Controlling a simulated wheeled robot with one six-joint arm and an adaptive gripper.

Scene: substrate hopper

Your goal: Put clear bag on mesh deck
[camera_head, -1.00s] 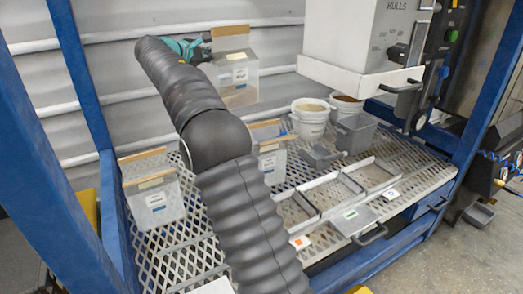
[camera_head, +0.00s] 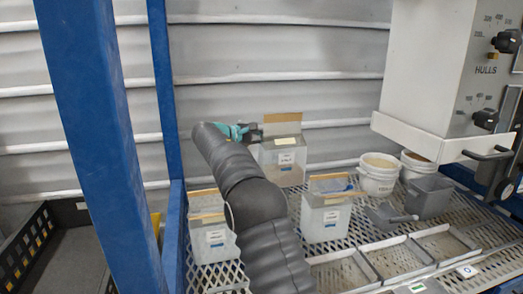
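A clear bag (camera_head: 283,165) with a tan top strip and a white label hangs upright at the back, in front of the ribbed wall. My gripper (camera_head: 255,132), teal and dark, is at its upper left edge and appears shut on it; the fingertips are partly hidden. I cannot tell whether the bag's bottom touches the mesh deck (camera_head: 228,277). Two similar clear bags stand on the deck: one at the left (camera_head: 212,240), partly behind my arm, and one right of my arm (camera_head: 325,222).
Two white buckets (camera_head: 378,177) (camera_head: 418,163), a grey bin (camera_head: 429,198) and a grey scoop (camera_head: 386,216) stand to the right. Shallow trays (camera_head: 398,258) line the front. The HULLS hopper (camera_head: 430,70) overhangs at upper right. Blue posts (camera_head: 105,130) (camera_head: 165,90) rise at left.

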